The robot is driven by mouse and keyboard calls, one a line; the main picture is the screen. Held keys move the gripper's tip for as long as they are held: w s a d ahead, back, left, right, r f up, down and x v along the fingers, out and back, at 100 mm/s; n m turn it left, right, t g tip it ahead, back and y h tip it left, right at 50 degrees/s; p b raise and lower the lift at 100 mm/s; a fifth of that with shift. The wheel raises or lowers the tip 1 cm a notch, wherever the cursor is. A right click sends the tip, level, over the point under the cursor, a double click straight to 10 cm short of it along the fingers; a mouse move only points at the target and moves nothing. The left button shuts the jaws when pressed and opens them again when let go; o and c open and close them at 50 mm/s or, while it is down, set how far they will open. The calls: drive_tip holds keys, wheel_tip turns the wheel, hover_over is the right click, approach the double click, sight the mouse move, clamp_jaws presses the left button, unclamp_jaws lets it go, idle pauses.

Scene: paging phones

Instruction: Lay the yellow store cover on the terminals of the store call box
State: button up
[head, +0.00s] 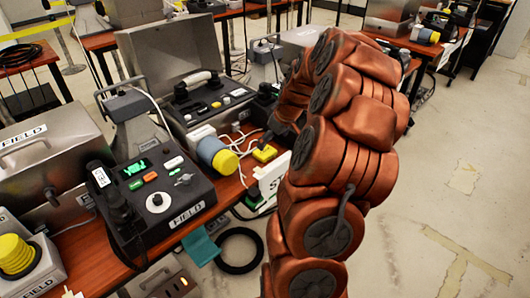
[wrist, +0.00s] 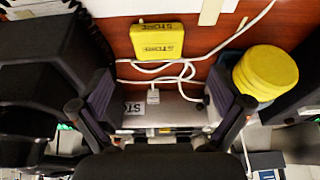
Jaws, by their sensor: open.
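The yellow store cover (wrist: 157,40) is a square block marked STORE. It lies on the brown table top, beyond my fingertips in the wrist view, and also shows in the head view (head: 265,153). My gripper (wrist: 162,100) is open and empty, its two dark fingers wide apart. Between the fingers is a grey box with a white label reading "STO" (wrist: 132,107), seemingly the store call box; its pale side with a letter S shows in the head view (head: 272,180), partly behind my arm. A white plug and cable sit at its edge. I cannot make out its terminals.
A yellow ribbed cylinder (wrist: 265,72) stands right of the cover in the wrist view. White cable (wrist: 180,72) loops between cover and box. A black FIELD phone unit (head: 155,195) and open metal case (head: 170,50) crowd the table. Floor at the right is clear.

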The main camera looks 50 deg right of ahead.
sight(265, 151)
drive_tip(key=shift+w+d+p+x, duration=0.15)
drive_tip(key=shift+p+x, duration=0.05)
drive_tip(key=shift+x, duration=1.7)
drive_tip(key=shift+w+d+p+x, duration=0.1)
drive_tip(key=shift+w+p+x, duration=0.1)
drive_tip(key=shift+x, duration=1.7)
drive_tip(key=shift+r, duration=0.15)
drive_tip(key=c, duration=1.3)
drive_tip(key=shift+r, duration=0.15)
